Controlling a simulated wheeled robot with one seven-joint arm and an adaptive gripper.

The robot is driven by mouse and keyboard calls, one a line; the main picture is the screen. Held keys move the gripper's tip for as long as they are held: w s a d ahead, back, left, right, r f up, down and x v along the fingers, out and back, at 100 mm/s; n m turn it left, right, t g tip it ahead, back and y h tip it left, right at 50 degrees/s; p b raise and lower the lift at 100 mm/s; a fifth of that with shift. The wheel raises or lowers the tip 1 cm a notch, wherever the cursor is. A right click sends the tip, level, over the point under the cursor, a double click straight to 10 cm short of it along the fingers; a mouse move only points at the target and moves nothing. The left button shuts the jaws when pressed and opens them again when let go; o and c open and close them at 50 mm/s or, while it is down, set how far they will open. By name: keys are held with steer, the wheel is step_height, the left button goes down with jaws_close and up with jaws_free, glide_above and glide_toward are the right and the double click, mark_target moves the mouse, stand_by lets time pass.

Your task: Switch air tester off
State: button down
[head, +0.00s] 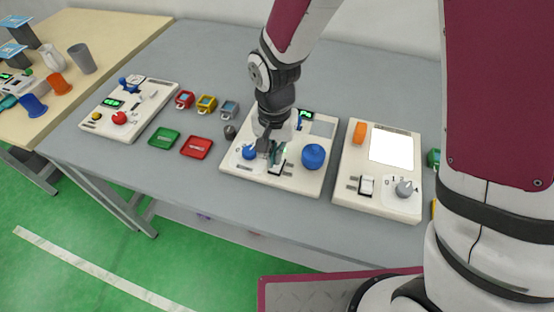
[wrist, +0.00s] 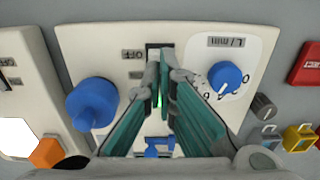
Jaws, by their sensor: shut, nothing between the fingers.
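The air tester (head: 235,170) is a cream panel on the grey table, with a blue dial (head: 249,152), a large blue knob (head: 313,156), a small lit display (head: 306,115) and a rocker switch (head: 276,169). The wrist view shows the panel upside down, with the switch (wrist: 160,52) beside an OFF label (wrist: 132,54), between the large knob (wrist: 93,102) and the L/min dial (wrist: 225,78). My gripper (head: 272,156) is shut and empty. Its fingertips (wrist: 159,72) are at or just above the switch and partly cover it; contact cannot be told.
Another cream panel (head: 350,195) with a white screen, a switch and a grey knob stands close on the right. A panel with a red button (head: 119,118) is at left. Red (head: 197,147) and green (head: 164,139) trays and small coloured devices lie between.

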steer(key=shift+f+b, duration=0.6)
steer(key=shift+f, duration=0.55)
stand_by(0.9)
steer(key=shift+r, duration=0.1)
steer(key=shift+r+p, duration=2.25)
steer(key=shift+r, duration=1.2)
step_height(320, 180, up, 8)
steer(key=t, duration=0.1)
glide_above(275, 166)
steer(key=d, duration=0.5)
steer(key=s+d+r+n+t, duration=0.3)
steer(key=s+d+r, duration=0.65)
steer(key=r, duration=0.35)
steer(key=s+d+r+n+t, duration=0.1)
steer(key=s+d+r, duration=0.2)
steer(key=s, duration=0.4)
steer(key=shift+s+d+r, duration=0.2)
steer(key=shift+s+d, duration=0.15)
steer(key=shift+d, duration=0.05)
